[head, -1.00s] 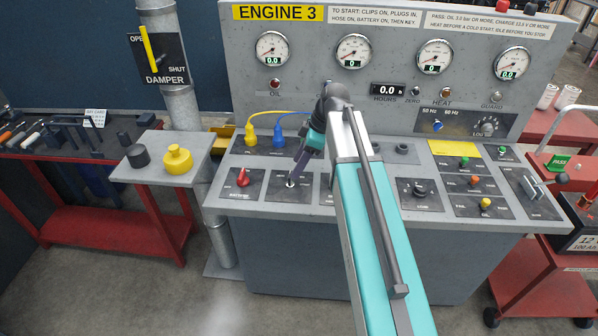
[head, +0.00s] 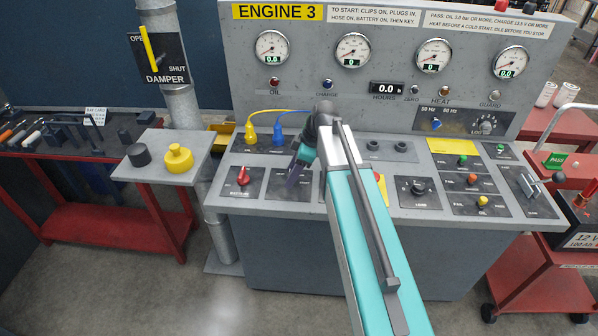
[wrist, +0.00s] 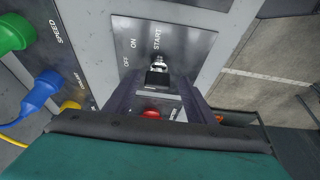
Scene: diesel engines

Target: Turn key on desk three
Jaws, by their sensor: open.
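The Engine 3 desk (head: 462,210) is a grey console with a sloped control panel. In the wrist view the key switch (wrist: 156,60) has a silvery barrel on a dark plate (wrist: 135,36) marked OFF, ON and START. The black key head (wrist: 157,78) sits in it, near the fingertips. My gripper (wrist: 158,98) is open, with a dark finger on either side of the key head; I cannot tell whether either touches it. In the head view my gripper (head: 293,181) is low over the key plate, and its fingers hide the key.
A red battery switch (head: 243,176) stands just left of my gripper. Yellow (head: 250,132) and blue (head: 278,135) plugs with cables sit behind it. A side shelf (head: 150,168) holds a yellow cap. Several gauges and knobs line the desk. A red cart (head: 535,268) stands at right.

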